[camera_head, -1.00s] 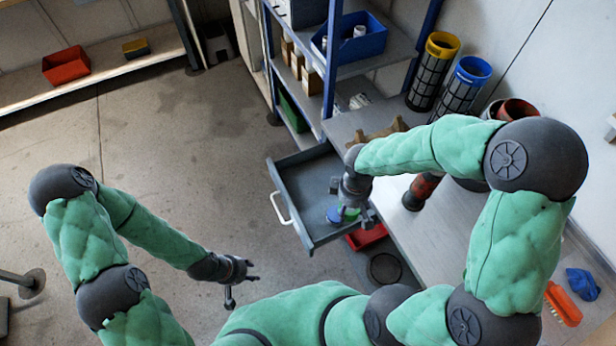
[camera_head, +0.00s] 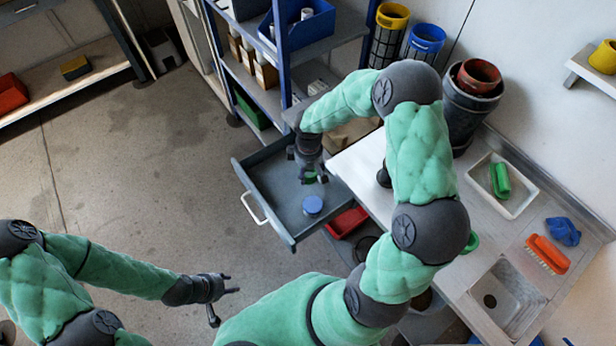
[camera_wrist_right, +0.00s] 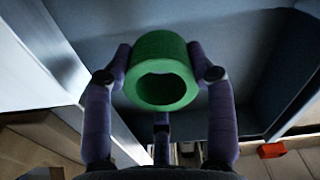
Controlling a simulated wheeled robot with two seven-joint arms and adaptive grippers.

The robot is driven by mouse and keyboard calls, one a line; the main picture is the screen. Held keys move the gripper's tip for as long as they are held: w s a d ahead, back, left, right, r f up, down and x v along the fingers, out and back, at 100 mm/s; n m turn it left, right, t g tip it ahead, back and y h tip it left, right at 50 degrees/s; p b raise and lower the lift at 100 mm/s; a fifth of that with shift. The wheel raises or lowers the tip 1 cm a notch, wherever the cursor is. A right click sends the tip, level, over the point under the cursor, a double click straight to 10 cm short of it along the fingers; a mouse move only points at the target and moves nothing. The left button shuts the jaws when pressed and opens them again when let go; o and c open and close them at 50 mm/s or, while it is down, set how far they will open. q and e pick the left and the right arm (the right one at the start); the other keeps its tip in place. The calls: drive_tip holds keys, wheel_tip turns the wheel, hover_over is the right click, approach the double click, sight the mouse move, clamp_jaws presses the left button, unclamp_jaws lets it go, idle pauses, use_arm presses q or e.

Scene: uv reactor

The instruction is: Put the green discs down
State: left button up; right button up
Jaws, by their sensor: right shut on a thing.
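A green disc, thick and ring-shaped with a hole in the middle, sits between the fingers of my right gripper (camera_wrist_right: 163,68); its green wall (camera_wrist_right: 160,48) is clear in the right wrist view. In the head view the gripper (camera_head: 313,179) is over the open grey drawer (camera_head: 272,196), and only a little of the green disc (camera_head: 310,176) shows. Whether the disc touches the drawer floor I cannot tell. A blue round piece (camera_head: 312,205) lies in the drawer near the gripper. My left gripper (camera_head: 224,292) is open and empty above the floor.
A red bin (camera_head: 347,221) is beside the drawer. The bench at right holds a white tray (camera_head: 516,204) with a green brush (camera_head: 500,181), an orange brush (camera_head: 547,254), a blue cloth (camera_head: 563,231) and a sink (camera_head: 507,299). A green ring-like thing (camera_head: 473,241) shows beside my right arm.

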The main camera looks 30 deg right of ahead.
drive_tip(key=shift+w+d+f, duration=0.25)
drive_tip(key=shift+w+f, duration=0.2)
drive_tip(key=shift+f, duration=0.2)
drive_tip(key=shift+w+f+b, duration=0.2)
drive_tip(key=shift+f+b, duration=0.95)
drive_tip(key=shift+f, duration=0.55)
drive_tip(key=shift+f, duration=0.15)
drive_tip(key=o, duration=0.9)
drive_tip(key=shift+c, duration=0.2)
wheel_tip(320, 180, up, 12)
drive_tip(key=p, duration=0.5)
drive_tip(key=shift+r, duration=0.2)
